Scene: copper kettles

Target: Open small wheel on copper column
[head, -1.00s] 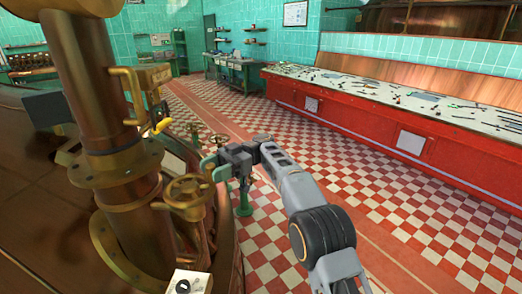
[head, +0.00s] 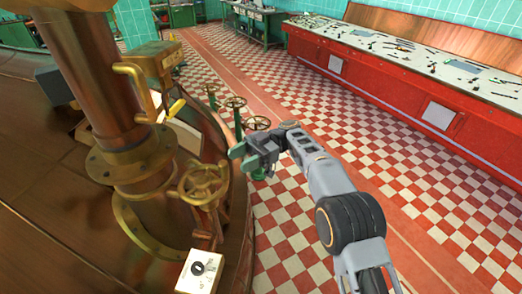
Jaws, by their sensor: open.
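A small brass handwheel (head: 204,184) sticks out from the right side of the copper column (head: 90,70), just below the column's bolted flange (head: 130,160). Its rim and spokes are in plain view. My gripper (head: 241,157) has green fingertips and is above and to the right of the wheel in the picture. It is open, with nothing seen between its fingers. A gap shows between the fingertips and the wheel rim; the depth between them is hard to judge.
A bent brass handle (head: 134,88) and a yellow lever (head: 176,107) are above the wheel. A white box with a black knob (head: 200,272) is below it. Several handwheels on stands (head: 234,102) are behind my gripper. The checkered floor (head: 330,150) is open toward the red control desk (head: 385,90).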

